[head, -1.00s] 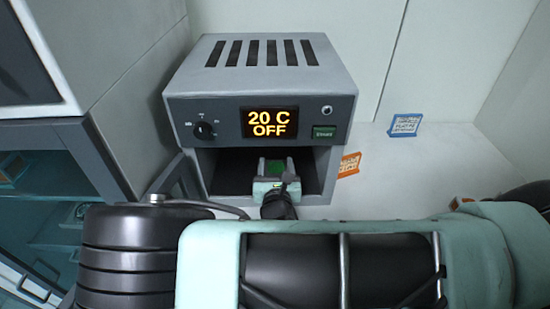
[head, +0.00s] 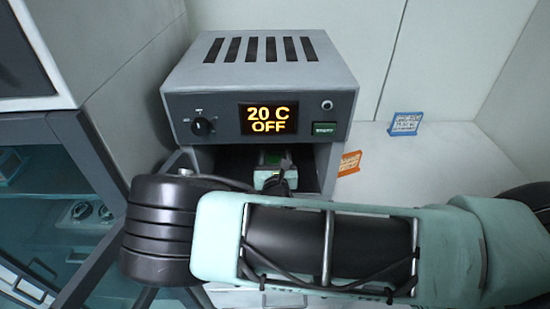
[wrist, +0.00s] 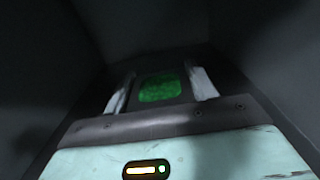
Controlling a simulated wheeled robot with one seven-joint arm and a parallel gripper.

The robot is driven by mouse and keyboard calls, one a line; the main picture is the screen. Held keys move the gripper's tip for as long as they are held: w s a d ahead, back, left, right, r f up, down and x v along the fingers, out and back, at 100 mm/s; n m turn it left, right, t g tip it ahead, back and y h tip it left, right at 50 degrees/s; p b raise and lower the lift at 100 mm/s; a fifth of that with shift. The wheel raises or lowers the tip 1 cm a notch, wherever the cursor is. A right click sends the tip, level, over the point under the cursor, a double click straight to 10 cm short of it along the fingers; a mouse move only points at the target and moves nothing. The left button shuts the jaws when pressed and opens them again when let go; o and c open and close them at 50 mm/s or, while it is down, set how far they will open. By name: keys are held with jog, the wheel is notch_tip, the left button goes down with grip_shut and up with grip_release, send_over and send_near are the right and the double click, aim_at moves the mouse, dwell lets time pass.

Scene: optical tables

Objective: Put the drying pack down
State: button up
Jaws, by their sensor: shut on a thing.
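The drying pack (wrist: 160,87) shows in the wrist view as a dark piece with a green patch, between the two pale fingers of my gripper (wrist: 161,90). My gripper is shut on it. In the head view my gripper (head: 272,163) is inside the open chamber of a grey oven (head: 258,75), and a small bit of green shows there. My arm hides the chamber's lower part. Whether the pack touches the chamber floor cannot be told.
The oven's panel (head: 268,119) reads 20 C OFF. Dark chamber walls stand close on both sides in the wrist view. An orange tag (head: 349,163) and a blue tag (head: 405,124) stand on the white surface to the right. A glass-fronted cabinet (head: 60,200) is at left.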

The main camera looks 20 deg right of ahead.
jog(key=shift+f, duration=0.2)
jog(key=o, duration=1.1)
jog(key=shift+c, duration=0.2)
jog(key=shift+r, duration=0.1)
jog(key=shift+r, duration=0.1)
jog(key=shift+s+a, duration=0.1)
jog(key=shift+s, duration=0.05)
jog(key=b+v, duration=0.3)
jog(key=v, duration=0.7)
jog(key=shift+s+a, duration=0.1)
jog(key=shift+s, duration=0.2)
jog(key=shift+s+a, duration=0.15)
jog(key=shift+s, duration=0.4)
jog(key=shift+r, duration=0.1)
